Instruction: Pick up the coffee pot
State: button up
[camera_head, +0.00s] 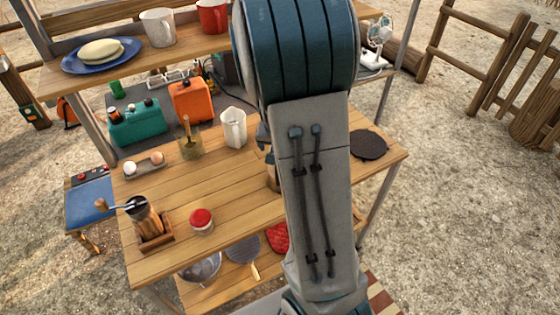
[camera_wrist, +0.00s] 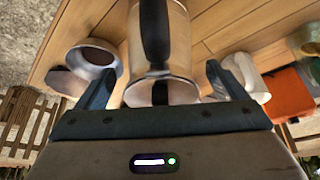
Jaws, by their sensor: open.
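The coffee pot (camera_wrist: 178,40) is a metallic cylinder with a black handle, and fills the upper middle of the wrist view. In the head view only a sliver of what looks like the pot (camera_head: 272,172) shows beside my arm; the rest is hidden. My gripper (camera_wrist: 160,68) is open, with one dark finger on each side of the pot and visible gaps between fingers and pot. The pot is not gripped. In the head view the gripper is almost wholly hidden behind my arm.
A light metal cup (camera_wrist: 80,68) stands close by the left finger. A white pitcher (camera_head: 234,128) is close by the right finger. The wooden table (camera_head: 225,185) also holds a coffee grinder (camera_head: 146,218), a red-lidded jar (camera_head: 202,222) and a dark round mat (camera_head: 369,145). A shelf (camera_head: 120,66) stands above.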

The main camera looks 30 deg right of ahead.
jog(key=shift+r, duration=0.1)
jog(key=c, duration=1.8)
